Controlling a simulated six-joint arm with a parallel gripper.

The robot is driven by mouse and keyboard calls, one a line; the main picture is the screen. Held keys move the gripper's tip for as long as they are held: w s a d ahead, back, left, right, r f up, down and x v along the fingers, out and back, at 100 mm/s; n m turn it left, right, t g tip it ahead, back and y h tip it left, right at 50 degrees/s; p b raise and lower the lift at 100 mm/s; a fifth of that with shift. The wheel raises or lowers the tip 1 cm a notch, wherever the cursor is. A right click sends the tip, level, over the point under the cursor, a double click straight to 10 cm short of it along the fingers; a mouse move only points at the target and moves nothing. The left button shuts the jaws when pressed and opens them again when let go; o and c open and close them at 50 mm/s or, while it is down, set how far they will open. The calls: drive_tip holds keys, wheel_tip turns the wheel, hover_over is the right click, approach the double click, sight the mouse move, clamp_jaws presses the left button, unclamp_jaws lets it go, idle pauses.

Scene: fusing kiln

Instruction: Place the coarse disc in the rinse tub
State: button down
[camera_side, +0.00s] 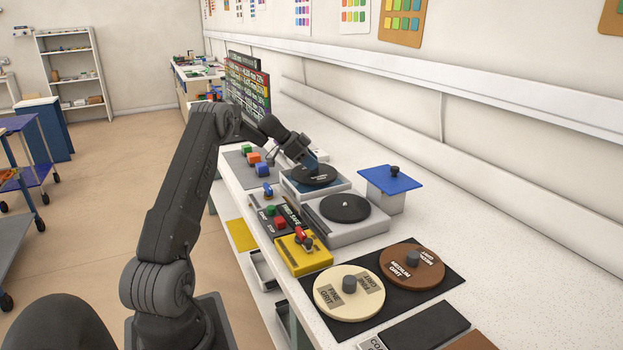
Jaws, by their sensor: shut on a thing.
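The coarse disc (314,178) is a dark, round plate with no label readable from here. It is at the rinse tub (342,188), a pale open box with blue inside, and lies within the tub's outline in the picture. I cannot tell whether it rests on the bottom or hangs just above it. My gripper (311,165) reaches down from the upper left and is shut on the disc's top at its middle. The fingertips are small and dark against the disc.
A grinder (372,226) with a dark round plate stands just in front of the tub. A blue-lidded box (390,179) is to the right. The fine grit disc (349,305) and medium grit disc (427,264) lie on a black mat. A yellow switch box (304,260) sits left.

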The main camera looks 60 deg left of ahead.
sight(309, 172)
drive_tip(key=shift+f, duration=2.3)
drive_tip(key=shift+f, duration=0.1)
